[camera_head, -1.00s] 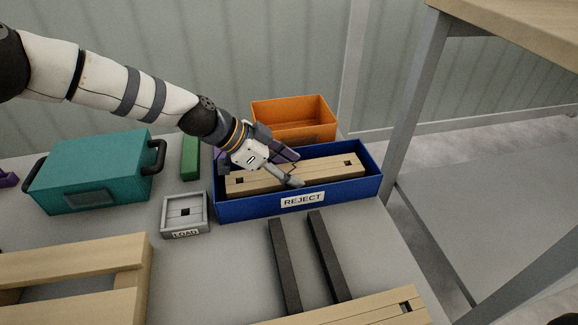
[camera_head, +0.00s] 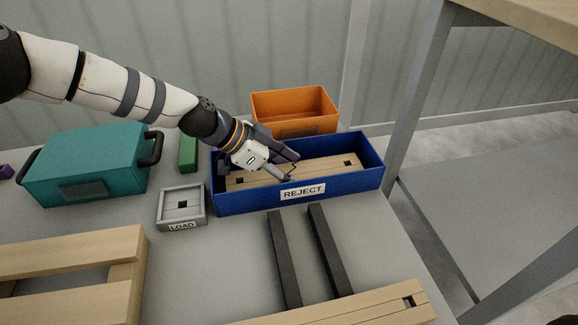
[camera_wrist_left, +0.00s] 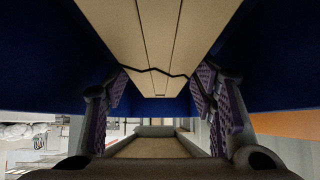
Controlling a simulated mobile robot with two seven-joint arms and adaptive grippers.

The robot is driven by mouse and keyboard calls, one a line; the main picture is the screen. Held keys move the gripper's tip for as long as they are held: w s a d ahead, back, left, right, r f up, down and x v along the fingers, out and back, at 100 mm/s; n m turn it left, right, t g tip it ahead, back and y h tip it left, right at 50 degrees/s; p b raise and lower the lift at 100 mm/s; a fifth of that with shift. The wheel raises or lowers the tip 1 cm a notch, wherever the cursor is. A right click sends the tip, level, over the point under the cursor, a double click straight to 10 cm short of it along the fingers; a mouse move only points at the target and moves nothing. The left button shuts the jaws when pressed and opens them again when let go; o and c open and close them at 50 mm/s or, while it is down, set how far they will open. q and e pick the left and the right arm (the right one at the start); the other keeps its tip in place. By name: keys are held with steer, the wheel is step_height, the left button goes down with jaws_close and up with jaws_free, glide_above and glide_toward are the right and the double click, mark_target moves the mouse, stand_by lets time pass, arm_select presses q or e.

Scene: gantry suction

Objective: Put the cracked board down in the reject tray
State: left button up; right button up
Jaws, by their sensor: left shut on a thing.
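The cracked board (camera_head: 325,166) is a pale wooden plank with grooves and a dark square hole near each end. It lies lengthwise inside the blue reject tray (camera_head: 345,193), below the rim; whether it touches the tray floor is hidden. My left gripper (camera_head: 285,165) reaches into the tray and is shut on the board near its middle. In the left wrist view the board (camera_wrist_left: 160,40) shows a jagged dark crack across it, between the purple-padded fingers of my left gripper (camera_wrist_left: 158,95). My right gripper is not in view.
An orange bin (camera_head: 292,104) stands behind the tray. A teal case (camera_head: 85,168), a green block (camera_head: 188,154) and a grey LOAD holder (camera_head: 182,206) are to the left. Two dark rails (camera_head: 328,250) and another board (camera_head: 360,308) lie in front. A table leg (camera_head: 420,95) rises at right.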

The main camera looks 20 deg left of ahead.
arm_select(q)
steer(key=shift+f, duration=0.25)
steer(key=o, duration=1.4)
steer(key=v, duration=1.2)
